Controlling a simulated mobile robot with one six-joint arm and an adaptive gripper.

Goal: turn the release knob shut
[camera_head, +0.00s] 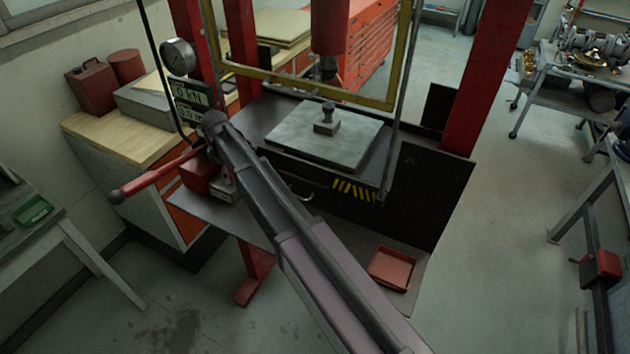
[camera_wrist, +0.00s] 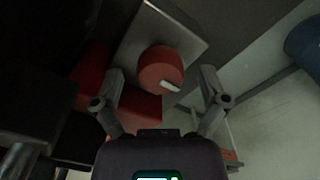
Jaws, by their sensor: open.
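The release knob (camera_wrist: 161,66) is a round red knob with a white pointer mark toward its lower right, seen in the wrist view on a grey plate (camera_wrist: 138,38). My gripper (camera_wrist: 162,76) is open, with one finger on the left of the knob and one on the right. A gap shows between each finger and the knob, and nothing is held. How far the fingertips are from the knob in depth I cannot tell. In the head view my arm reaches to the red pump body (camera_head: 201,179); the knob cannot be made out there.
A red pump lever (camera_head: 155,178) sticks out left of the pump. The press bed with a steel plate (camera_head: 335,140) and yellow guard frame (camera_head: 300,82) stand right of my arm. A red tray (camera_head: 392,268) sits on the lower shelf. Open floor lies to the right.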

